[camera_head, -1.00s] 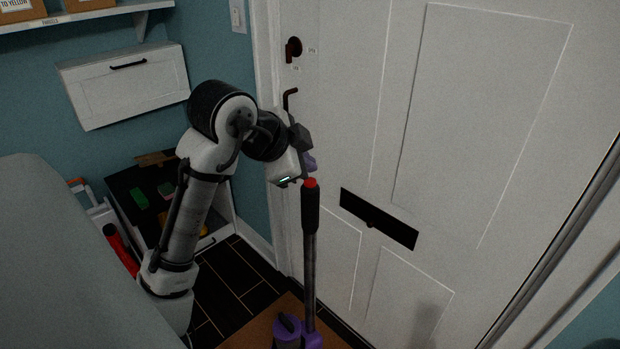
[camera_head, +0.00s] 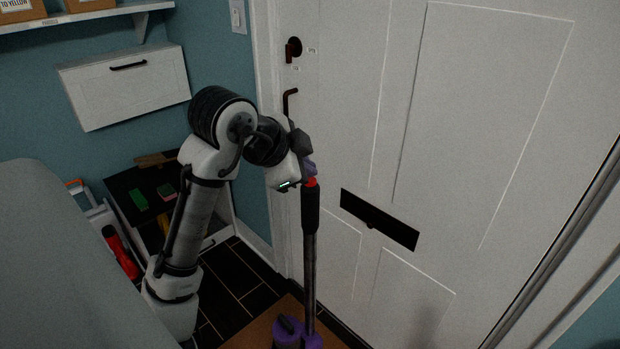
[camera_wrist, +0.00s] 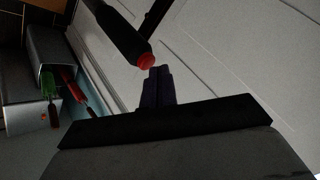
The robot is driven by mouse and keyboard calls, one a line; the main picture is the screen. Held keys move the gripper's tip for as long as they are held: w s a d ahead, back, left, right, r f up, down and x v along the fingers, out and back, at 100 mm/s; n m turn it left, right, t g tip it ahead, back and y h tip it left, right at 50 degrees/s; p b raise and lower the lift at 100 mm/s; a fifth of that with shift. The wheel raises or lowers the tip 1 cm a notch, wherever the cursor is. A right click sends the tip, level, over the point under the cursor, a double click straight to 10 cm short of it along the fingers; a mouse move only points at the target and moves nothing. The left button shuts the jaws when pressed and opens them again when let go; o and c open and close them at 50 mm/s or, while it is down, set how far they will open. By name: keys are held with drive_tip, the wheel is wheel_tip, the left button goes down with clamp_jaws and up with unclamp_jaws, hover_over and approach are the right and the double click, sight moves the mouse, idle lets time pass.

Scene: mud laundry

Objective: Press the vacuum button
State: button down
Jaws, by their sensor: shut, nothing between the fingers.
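The stick vacuum (camera_head: 310,255) stands upright in front of the white door, with a dark handle and a purple base. Its red button (camera_head: 311,182) is on the top end of the handle; it also shows in the wrist view (camera_wrist: 146,61). My gripper (camera_head: 310,171) is shut and empty, its purple fingers right at the button in the head view. In the wrist view the fingertips (camera_wrist: 160,70) lie beside the button's edge. I cannot tell whether they touch it.
The white door (camera_head: 480,120) with a dark letter slot (camera_head: 378,219) is close behind the vacuum. A wall cabinet (camera_head: 125,85) hangs at the left, above an open dark-topped unit (camera_head: 130,200) holding small items. A brown mat (camera_head: 250,337) lies under the vacuum.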

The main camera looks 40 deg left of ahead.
drive_tip(key=shift+f, duration=0.4)
drive_tip(key=shift+r, duration=0.1)
drive_tip(key=shift+r+p, duration=0.5)
drive_tip(key=shift+r, duration=0.4)
drive_tip(key=shift+r+p, duration=2.35)
drive_tip(key=shift+r, duration=0.65)
